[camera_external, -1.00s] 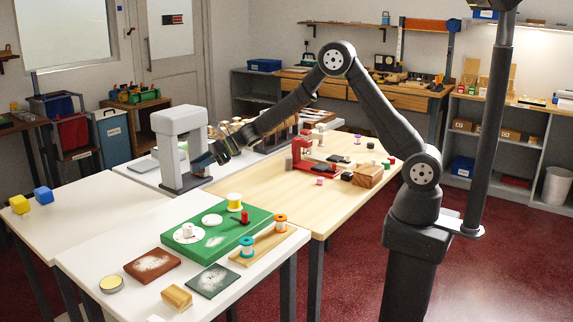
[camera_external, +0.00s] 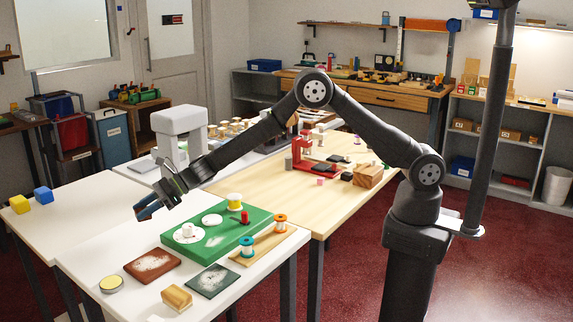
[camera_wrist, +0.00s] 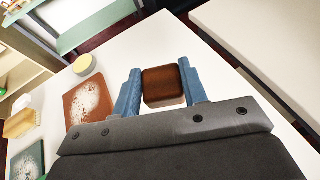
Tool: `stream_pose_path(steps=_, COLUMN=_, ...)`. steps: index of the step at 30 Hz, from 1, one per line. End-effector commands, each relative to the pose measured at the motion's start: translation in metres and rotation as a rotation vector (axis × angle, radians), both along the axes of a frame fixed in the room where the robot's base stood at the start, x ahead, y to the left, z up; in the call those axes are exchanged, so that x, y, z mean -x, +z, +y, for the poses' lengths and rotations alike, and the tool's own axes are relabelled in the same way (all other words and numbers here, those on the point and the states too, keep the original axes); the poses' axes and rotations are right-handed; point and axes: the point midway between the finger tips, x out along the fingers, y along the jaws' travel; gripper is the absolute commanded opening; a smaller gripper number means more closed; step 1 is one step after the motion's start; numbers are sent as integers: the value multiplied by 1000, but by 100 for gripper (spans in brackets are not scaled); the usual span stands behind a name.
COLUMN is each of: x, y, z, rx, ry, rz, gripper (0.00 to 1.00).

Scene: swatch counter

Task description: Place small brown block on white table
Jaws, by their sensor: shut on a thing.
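My gripper (camera_external: 149,208) is above the back left part of the near white table (camera_external: 110,241), pointing down and to the left. In the wrist view, its blue fingers (camera_wrist: 160,76) are shut on the small brown block (camera_wrist: 163,84), one finger on each side. The block's top is dark brown and its near side is lighter. The white table top (camera_wrist: 150,45) shows beyond the block. In the external view I cannot make out the block at the fingers. I cannot tell the exact height above the table.
A green board (camera_external: 214,243) with spools lies right of my gripper. A reddish-brown pad (camera_external: 152,265), a dark green pad (camera_external: 209,281), a yellow tin (camera_external: 111,284) and a wooden block (camera_external: 176,298) lie nearer. A white machine (camera_external: 180,128) stands behind. The table's left part is clear.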

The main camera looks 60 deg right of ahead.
Motion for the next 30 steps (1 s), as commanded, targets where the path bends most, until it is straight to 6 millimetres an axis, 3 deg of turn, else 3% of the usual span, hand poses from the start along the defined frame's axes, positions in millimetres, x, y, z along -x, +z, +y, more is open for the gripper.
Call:
stream_pose_path(steps=3, x=5, y=-12, z=19, rx=0, ry=2, rz=0, gripper=14)
stream_pose_path(steps=6, x=6, y=-16, z=25, rx=0, ry=-1, rz=0, gripper=14)
stream_pose_path(steps=15, x=6, y=-52, z=26, rx=0, ry=-1, rz=0, gripper=14)
stream_pose_path(steps=29, x=6, y=-60, z=26, rx=-1, ry=-2, rz=-1, gripper=14)
stream_pose_path(steps=30, x=6, y=-60, z=26, rx=-1, ry=-2, rz=-1, gripper=47)
